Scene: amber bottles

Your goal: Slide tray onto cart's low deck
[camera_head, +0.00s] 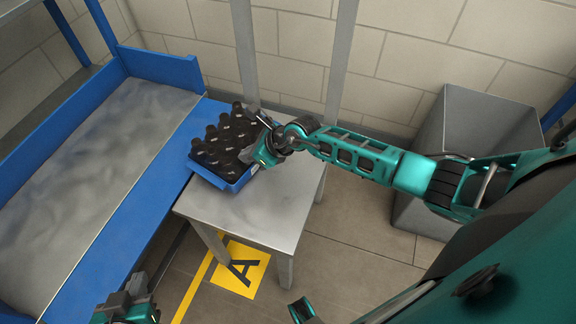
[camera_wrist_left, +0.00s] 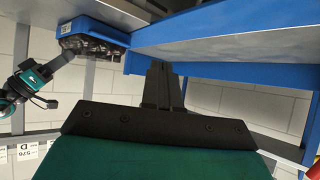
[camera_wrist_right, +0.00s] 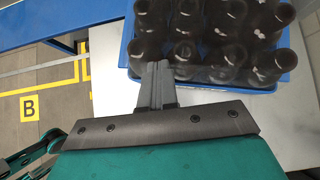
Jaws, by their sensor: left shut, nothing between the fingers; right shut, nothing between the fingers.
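My left gripper (camera_head: 133,290) is shut and empty, low beside the bench's front edge, apart from the tray.
The blue-framed bench (camera_head: 150,120) with a grey surface runs along the left. Two grey uprights (camera_head: 340,60) stand behind the cart. A grey bin (camera_head: 450,120) stands at right, behind my right arm.

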